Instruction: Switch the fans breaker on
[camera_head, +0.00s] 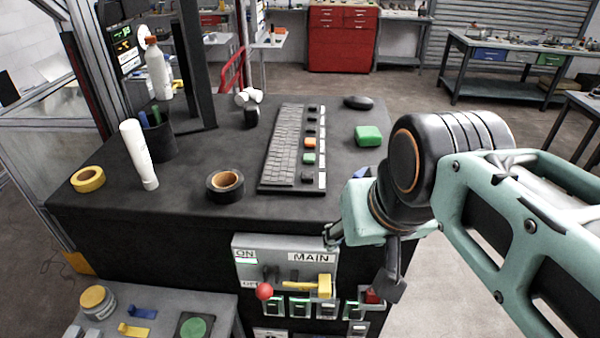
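A grey breaker panel (285,247) is on the front of the black bench, with ON and MAIN labels at its top. A red ball knob (264,291) and a yellow handle (322,287) stick out from it. A row of small breaker switches (300,306) with green marks runs below. Their labels are too small to read, so I cannot tell which is the fans breaker or its position. My gripper (362,264) is at the panel's right side, fingers spread and nothing visible between them. It partly hides the panel's right end and a red part (373,297) there.
On the black bench top (225,150) are a keyboard (285,147), a green block (368,135), tape rolls (225,185), a white tube (138,153) and a pen cup (160,140). A low grey table (150,310) with small parts stands at the lower left. Floor is clear right of the bench.

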